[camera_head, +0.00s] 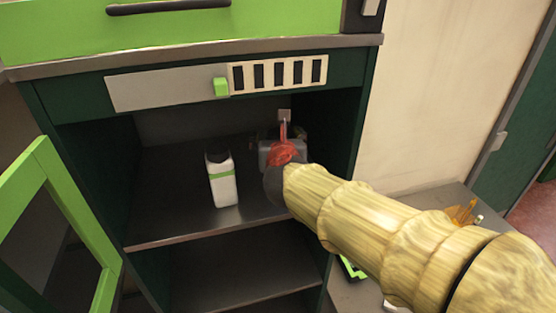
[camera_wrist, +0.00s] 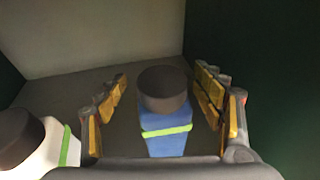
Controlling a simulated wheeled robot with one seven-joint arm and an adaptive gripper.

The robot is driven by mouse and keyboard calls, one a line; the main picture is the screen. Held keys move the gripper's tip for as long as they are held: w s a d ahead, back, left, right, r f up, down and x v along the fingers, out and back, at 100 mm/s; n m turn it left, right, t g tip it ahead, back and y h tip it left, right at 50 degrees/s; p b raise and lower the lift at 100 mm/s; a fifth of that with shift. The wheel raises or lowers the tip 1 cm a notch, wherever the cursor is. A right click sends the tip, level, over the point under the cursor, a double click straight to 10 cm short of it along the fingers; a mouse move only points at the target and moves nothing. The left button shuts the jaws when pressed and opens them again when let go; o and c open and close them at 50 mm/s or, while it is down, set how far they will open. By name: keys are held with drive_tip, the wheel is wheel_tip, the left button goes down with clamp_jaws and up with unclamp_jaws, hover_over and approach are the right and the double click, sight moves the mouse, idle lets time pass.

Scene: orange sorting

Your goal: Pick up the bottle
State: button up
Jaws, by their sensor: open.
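A blue bottle with a green band and a dark round cap (camera_wrist: 165,140) stands between the spread yellow fingers of my gripper (camera_wrist: 163,82) in the wrist view. The fingers are open, one on each side, with a visible gap to the bottle. The blue bottle is not visible in the head view, where my arm and gripper (camera_head: 284,153) cover that part of the shelf. A second bottle, white with a green band and dark top (camera_head: 222,182), stands upright on the shelf left of my gripper. It also shows at the lower left of the wrist view (camera_wrist: 50,150).
The cabinet shelf (camera_head: 165,215) has dark side walls close to my gripper on the right. A green-framed door (camera_head: 55,185) stands open at left. A lower shelf (camera_head: 245,278) looks bare.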

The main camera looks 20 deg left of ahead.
drive_tip(key=x, duration=0.3)
drive_tip(key=shift+c, duration=0.2)
drive_tip(key=shift+c, duration=1.3)
drive_tip(key=c, duration=1.5)
